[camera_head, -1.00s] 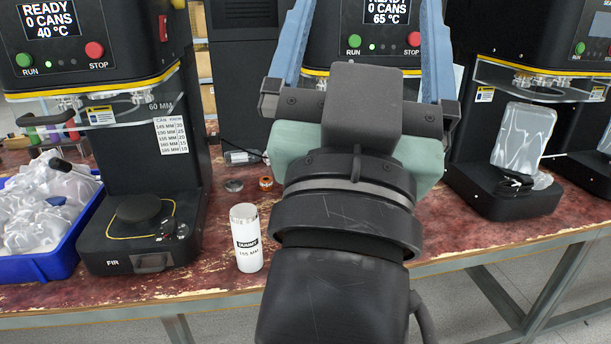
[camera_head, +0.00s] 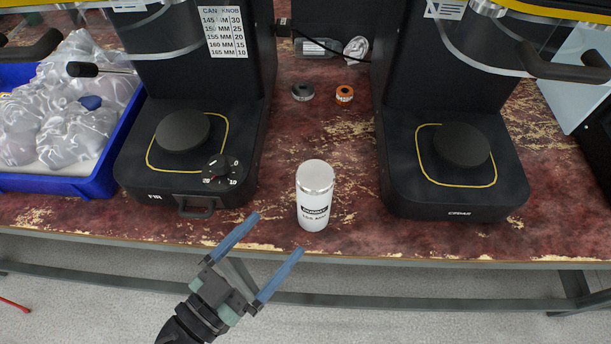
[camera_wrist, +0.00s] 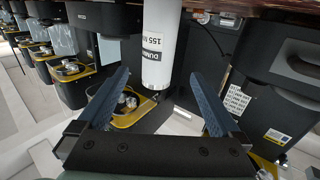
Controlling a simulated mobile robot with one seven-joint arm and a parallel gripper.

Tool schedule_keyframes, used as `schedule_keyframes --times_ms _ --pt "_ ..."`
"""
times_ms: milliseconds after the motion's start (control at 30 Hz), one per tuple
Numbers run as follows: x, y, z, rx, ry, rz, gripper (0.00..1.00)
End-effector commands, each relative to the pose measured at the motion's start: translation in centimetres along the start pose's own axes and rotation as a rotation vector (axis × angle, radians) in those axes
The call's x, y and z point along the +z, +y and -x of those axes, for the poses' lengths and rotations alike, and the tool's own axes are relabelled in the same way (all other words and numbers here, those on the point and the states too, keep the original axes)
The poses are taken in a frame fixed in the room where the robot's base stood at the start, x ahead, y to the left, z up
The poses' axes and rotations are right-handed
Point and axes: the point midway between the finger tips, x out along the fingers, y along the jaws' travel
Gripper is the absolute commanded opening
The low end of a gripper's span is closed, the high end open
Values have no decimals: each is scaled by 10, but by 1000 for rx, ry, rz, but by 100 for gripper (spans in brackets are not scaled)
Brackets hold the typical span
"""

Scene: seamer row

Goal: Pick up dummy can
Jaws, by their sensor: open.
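The left machine (camera_head: 190,150) has a dial on its front; the right machine (camera_head: 455,165) has a similar round plate. A blue bin (camera_head: 75,185) of wrapped items stands at the far left. A dark ring (camera_head: 302,92) and an orange ring (camera_head: 344,94) lie behind the can.

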Motion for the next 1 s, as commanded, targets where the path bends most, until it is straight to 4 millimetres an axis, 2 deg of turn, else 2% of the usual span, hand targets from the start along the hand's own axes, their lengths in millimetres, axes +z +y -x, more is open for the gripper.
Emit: schedule_keyframes --times_ms 100,300,567,800,1000 --pt "-1 1 -24 5 -1 -1 100" --pt "0 0 -57 3 -2 -2 100" --pt "0 1 -78 3 -3 -2 100" --pt "2 1 -113 3 -3 -2 100" --pt "2 1 -120 1 -4 -2 100"
